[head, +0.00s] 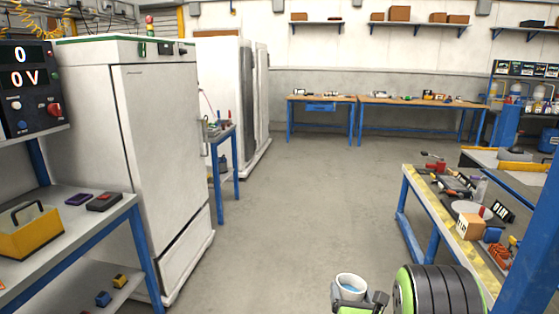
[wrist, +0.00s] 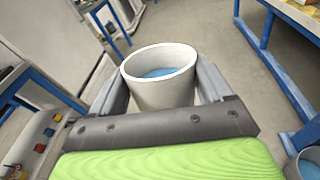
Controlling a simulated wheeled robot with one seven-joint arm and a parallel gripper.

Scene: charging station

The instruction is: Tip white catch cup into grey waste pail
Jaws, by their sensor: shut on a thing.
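The white catch cup (wrist: 152,92) is held upright or nearly so in the wrist view, with blue liquid inside. My gripper (wrist: 160,88) is shut on it, one finger on each side. In the head view the cup (head: 349,281) shows at the bottom, right of centre, in my gripper (head: 352,298), off the floor. A grey round container (wrist: 291,171) with something blue inside is cut off at the lower right corner of the wrist view; it looks like the waste pail. I see no pail in the head view.
A workbench (head: 423,205) with tools and a carton stands at the right. A tall white cabinet (head: 165,140) and a bench (head: 70,227) with a yellow toolbox (head: 32,235) stand at the left. The grey floor (head: 300,200) between them is clear.

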